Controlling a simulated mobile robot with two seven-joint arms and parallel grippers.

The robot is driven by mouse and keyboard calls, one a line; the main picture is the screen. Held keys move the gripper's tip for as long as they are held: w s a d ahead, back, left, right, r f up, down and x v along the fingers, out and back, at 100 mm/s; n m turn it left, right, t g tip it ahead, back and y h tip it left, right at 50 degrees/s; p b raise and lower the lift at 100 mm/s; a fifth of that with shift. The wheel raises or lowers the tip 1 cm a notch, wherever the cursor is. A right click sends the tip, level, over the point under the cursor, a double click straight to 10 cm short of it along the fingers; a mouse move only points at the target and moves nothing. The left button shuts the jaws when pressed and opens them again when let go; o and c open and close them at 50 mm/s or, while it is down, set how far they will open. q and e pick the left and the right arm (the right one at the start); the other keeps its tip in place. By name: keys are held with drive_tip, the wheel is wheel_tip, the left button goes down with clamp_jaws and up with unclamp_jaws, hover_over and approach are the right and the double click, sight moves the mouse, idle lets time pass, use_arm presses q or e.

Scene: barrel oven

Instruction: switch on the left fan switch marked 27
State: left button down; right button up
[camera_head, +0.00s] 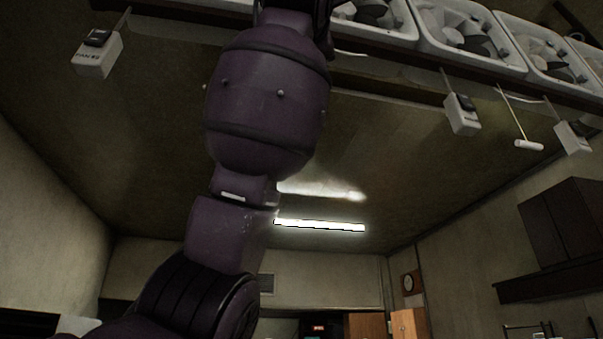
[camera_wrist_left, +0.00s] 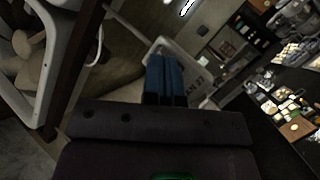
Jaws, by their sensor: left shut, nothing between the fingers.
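In the left wrist view, my left gripper (camera_wrist_left: 164,62) has its blue fingers shut and empty. The fingers overlap a pale box with FAN lettering (camera_wrist_left: 194,80); its full number is not readable, and I cannot tell whether they touch it. The fingers and gripper body hide part of the box. In the head view, a white switch box (camera_head: 96,62) with a black rocker hangs at the upper left, its marking too small to read surely. Two similar boxes hang at the right, one in the middle right (camera_head: 462,118) and one near the edge (camera_head: 574,139). My left gripper is outside the head view.
White-framed fans (camera_head: 470,40) line a dark rail across the top; one white fan frame (camera_wrist_left: 50,60) is close at the left of the wrist view. A pull cord with a white handle (camera_head: 529,145) hangs between the right boxes. A ceiling light (camera_head: 320,225) is lit.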

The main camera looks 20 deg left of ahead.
use_arm(q)
drive_tip(key=shift+w+a, duration=0.25)
drive_tip(key=shift+w, duration=0.1)
idle(0.6)
idle(1.2)
drive_tip(key=shift+w+a+f, duration=0.1)
drive_tip(key=shift+w+a, duration=0.15)
drive_tip(key=shift+w, duration=0.1)
drive_tip(key=shift+w+a, duration=0.15)
drive_tip(key=shift+w, duration=0.1)
idle(0.8)
drive_tip(key=shift+s, duration=0.15)
idle(0.4)
